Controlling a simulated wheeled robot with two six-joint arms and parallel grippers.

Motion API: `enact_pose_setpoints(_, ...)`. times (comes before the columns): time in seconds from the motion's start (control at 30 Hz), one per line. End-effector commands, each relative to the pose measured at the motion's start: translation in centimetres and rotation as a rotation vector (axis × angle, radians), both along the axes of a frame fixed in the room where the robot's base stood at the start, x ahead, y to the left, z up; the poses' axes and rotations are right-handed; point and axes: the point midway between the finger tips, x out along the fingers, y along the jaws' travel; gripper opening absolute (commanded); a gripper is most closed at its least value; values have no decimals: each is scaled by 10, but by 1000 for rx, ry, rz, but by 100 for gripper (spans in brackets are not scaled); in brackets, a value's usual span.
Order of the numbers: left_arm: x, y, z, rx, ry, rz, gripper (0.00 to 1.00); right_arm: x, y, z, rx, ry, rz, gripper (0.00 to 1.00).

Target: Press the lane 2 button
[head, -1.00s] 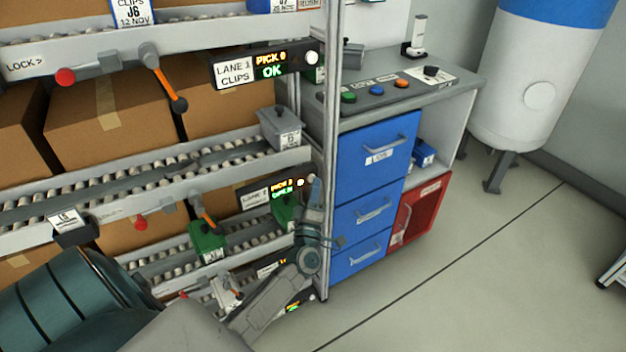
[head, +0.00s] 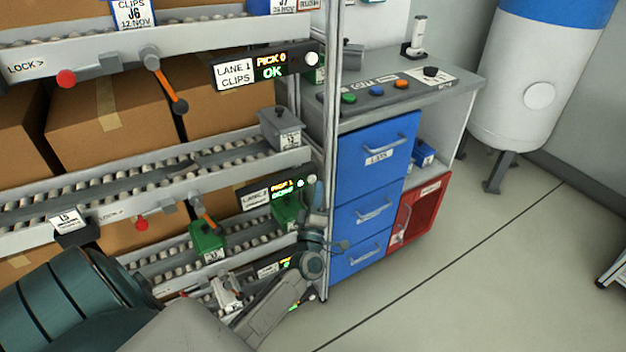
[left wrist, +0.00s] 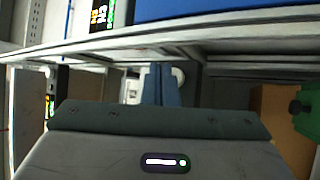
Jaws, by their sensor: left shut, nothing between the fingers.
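The lane 2 display (head: 268,193) is on the rack's middle level, with lit text and a green light. A small pale round button (head: 313,178) shows at its right end. My left gripper (head: 318,197) is shut and empty, just below that button in the head view. In the left wrist view the closed fingers (left wrist: 161,84) point at the rack, and a white round part (left wrist: 179,76) shows partly behind them. I cannot tell whether the fingertips touch it. My right gripper is not in view.
The lane 1 display (head: 262,67) is above, and another display (head: 275,268) is below. A rack post (head: 331,130) stands close right of my gripper, beside the blue drawers (head: 373,165). Green bins (head: 207,242) sit on the rollers.

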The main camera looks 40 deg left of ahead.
Motion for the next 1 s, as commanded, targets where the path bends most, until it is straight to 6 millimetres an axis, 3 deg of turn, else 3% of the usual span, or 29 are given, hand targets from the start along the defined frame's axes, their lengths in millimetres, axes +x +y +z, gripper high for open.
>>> enact_pose_setpoints(0.27, 0, -1, 0, 0, 0, 0, 0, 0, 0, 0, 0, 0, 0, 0)
enact_pose_setpoints(0.73, -17, -41, -1, -2, 0, -1, 0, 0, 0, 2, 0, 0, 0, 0)
enact_pose_setpoints(1.0, -19, -46, 0, 1, 0, 0, 0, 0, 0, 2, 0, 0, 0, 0)
